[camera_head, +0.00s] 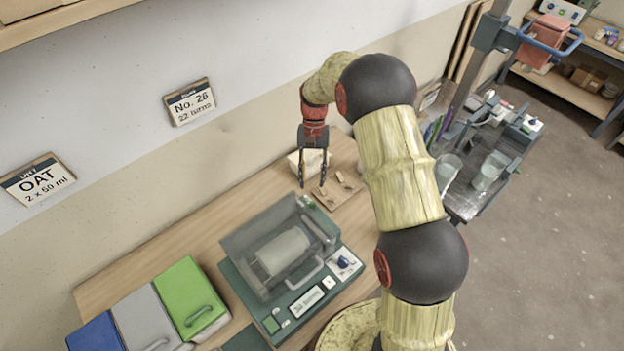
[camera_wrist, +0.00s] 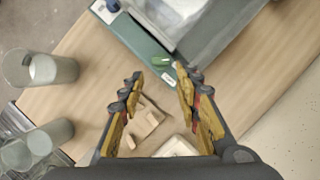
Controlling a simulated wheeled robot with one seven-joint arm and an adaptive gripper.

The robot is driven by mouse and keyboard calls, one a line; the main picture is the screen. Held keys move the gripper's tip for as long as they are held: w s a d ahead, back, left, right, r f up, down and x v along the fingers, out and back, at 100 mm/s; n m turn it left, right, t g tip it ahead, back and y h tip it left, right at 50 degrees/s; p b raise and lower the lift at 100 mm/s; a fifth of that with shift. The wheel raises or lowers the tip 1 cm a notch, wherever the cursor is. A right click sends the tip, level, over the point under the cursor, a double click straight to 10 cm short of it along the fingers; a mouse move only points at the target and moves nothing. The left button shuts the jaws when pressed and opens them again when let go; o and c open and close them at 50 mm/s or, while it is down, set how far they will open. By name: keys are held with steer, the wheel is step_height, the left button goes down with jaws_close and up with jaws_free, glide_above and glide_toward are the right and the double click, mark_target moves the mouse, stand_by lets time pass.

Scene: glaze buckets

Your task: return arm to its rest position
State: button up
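My gripper (camera_head: 312,184) hangs fingers-down above the far part of the wooden bench, at the end of my bent arm. Its two fingers are spread apart with nothing between them. In the wrist view my gripper (camera_wrist: 158,85) shows both yellow-padded fingers with a clear gap. Below it are small wooden pieces on a board (camera_head: 327,196), which also shows in the wrist view (camera_wrist: 150,103). A pale box (camera_head: 309,160) stands just behind the fingers.
A green machine with a clear cover (camera_head: 275,240) stands mid-bench. Blue, grey and green lidded bins (camera_head: 190,295) are at the left. Translucent buckets (camera_head: 490,170) stand on a cart at the right.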

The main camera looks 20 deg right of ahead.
stand_by(0.3)
steer(key=s+r+n+t+b, duration=0.2)
steer(key=s+r+t+b, duration=0.2)
steer(key=s+r, duration=0.4)
steer(key=s+r+n+t+h+b, duration=0.1)
steer(key=s+r+t+b, duration=0.4)
steer(key=s, duration=1.5)
step_height(320, 180, up, 4)
steer(key=shift+a+f+n+t+h+b, duration=0.3)
steer(key=shift+n+b, duration=0.4)
steer(key=shift+b, duration=0.55)
steer(key=shift+r, duration=0.1)
steer(key=shift+c, duration=0.4)
